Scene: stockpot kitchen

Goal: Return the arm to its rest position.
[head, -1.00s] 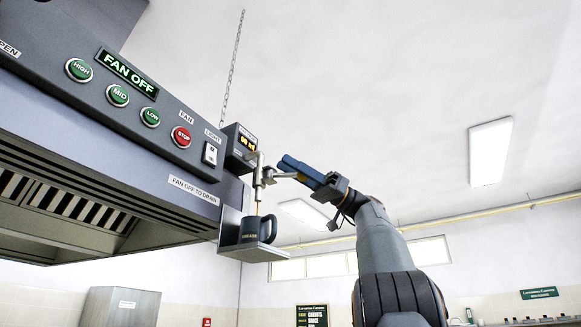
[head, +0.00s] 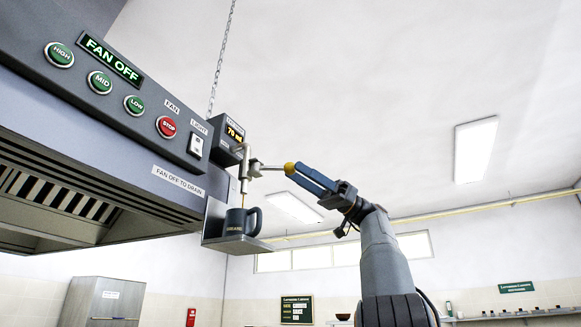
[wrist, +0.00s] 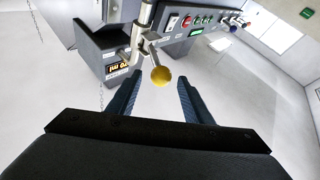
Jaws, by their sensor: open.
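My gripper (wrist: 158,82) is open, its two blue fingers spread apart. The yellow ball knob (wrist: 160,76) of the drain lever sits in the gap at the fingertips, and it shows at the finger ends in the head view (head: 290,168). No contact with the fingers is visible. The lever (head: 272,168) joins a metal tap (head: 246,165) on the hood's end. A thin brown stream runs from the tap into a dark mug (head: 237,222), upright on a small shelf (head: 215,232). The display (head: 235,133) above reads about 70 ml.
The hood (head: 90,150) fills the left, with fan buttons and a lit FAN OFF sign (head: 110,60). A chain (head: 221,60) hangs beside it. The air right of my arm is clear up to the ceiling lamp (head: 475,150).

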